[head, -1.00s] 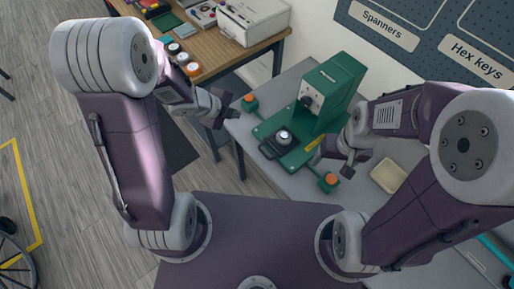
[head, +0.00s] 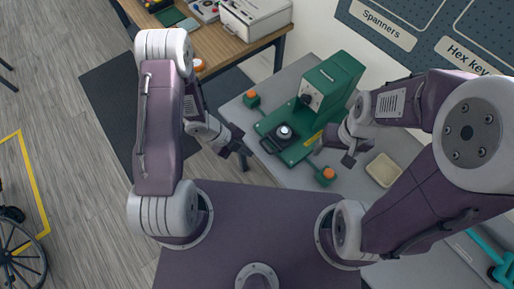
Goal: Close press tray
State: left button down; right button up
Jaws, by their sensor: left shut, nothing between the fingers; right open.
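The green press (head: 333,80) stands on the grey bench, with its base extending toward the lower left. Its tray (head: 270,146) has a dark handle and sticks out at the front left of the base, clear of the press head. A round black and silver part (head: 284,132) sits on the tray. My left gripper (head: 242,158) is shut and empty, left of the tray handle and apart from it. My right gripper (head: 333,156) is open and empty, right of the base and above the bench. It hides part of the bench beside the press.
Green boxes with orange buttons stand on either side of the press, one at the back left (head: 252,98) and one at the front right (head: 326,175). A cream dish (head: 383,170) lies on the bench at right. A wooden table (head: 212,48) stands behind left.

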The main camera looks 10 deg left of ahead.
pick_arm(q)
jog(key=w+d, duration=0.1)
jog(key=w+d+f+p, duration=0.1)
jog(key=d, duration=0.1)
jog(key=shift+w+d+f, duration=0.25)
jog(key=shift+w+f, duration=0.15)
pick_arm(e)
jog(key=shift+r, duration=0.65)
pick_arm(q)
jog(key=shift+d, duration=0.1)
pick_arm(e)
jog(key=shift+d, duration=0.1)
